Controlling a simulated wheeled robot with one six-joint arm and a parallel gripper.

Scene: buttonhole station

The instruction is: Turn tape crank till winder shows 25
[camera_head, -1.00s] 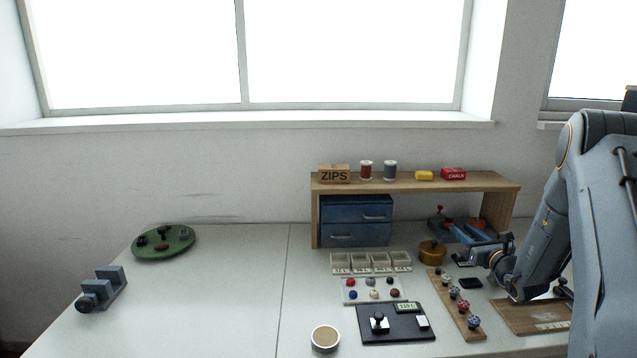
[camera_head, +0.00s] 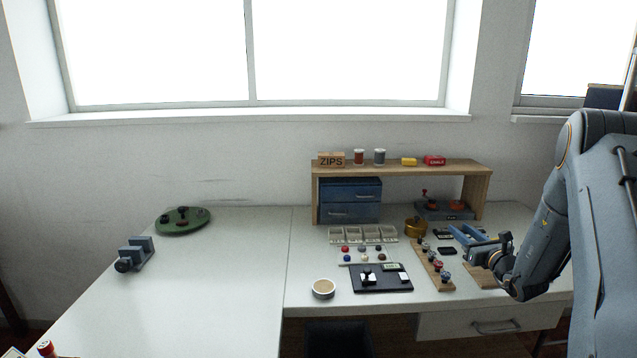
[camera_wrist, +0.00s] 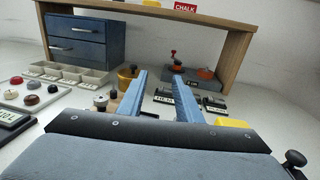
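A grey device with a red-knobbed upright lever and a red round part (camera_head: 446,208) stands under the wooden shelf. It also shows in the wrist view (camera_wrist: 190,73), beyond my fingers.
A brass pot (camera_head: 415,228) stands left of my gripper. A wooden strip with several knobs (camera_head: 434,266) and a black panel with a display (camera_head: 381,279) lie nearer. The shelf (camera_head: 400,169) spans above the device. The left table half is mostly clear.

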